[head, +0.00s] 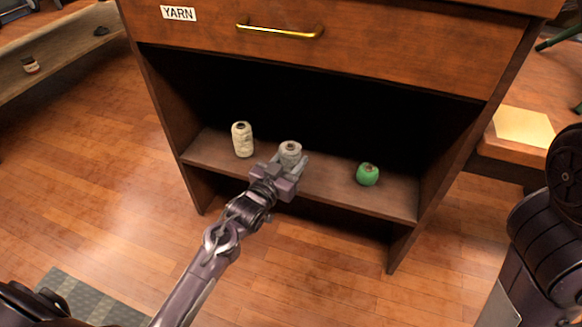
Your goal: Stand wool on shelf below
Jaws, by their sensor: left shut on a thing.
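A grey wool spool (290,151) is at the front of the low open shelf (326,188), in the middle of the head view. My left gripper (291,168) is shut on it, and the fingers hide its lower part. The spool looks upright; I cannot tell whether its base touches the shelf. A cream wool spool (242,140) stands upright on the shelf to the left. A green ball of wool (367,174) sits on the shelf to the right. My right gripper is not in view; only part of my right arm shows at the right edge.
Above the shelf is a wooden drawer with a brass handle (279,31) and a YARN label (178,13). The cabinet's side panels (465,130) bound the shelf. Bare shelf lies between the grey spool and the green ball. A wooden bench (60,50) stands at the left.

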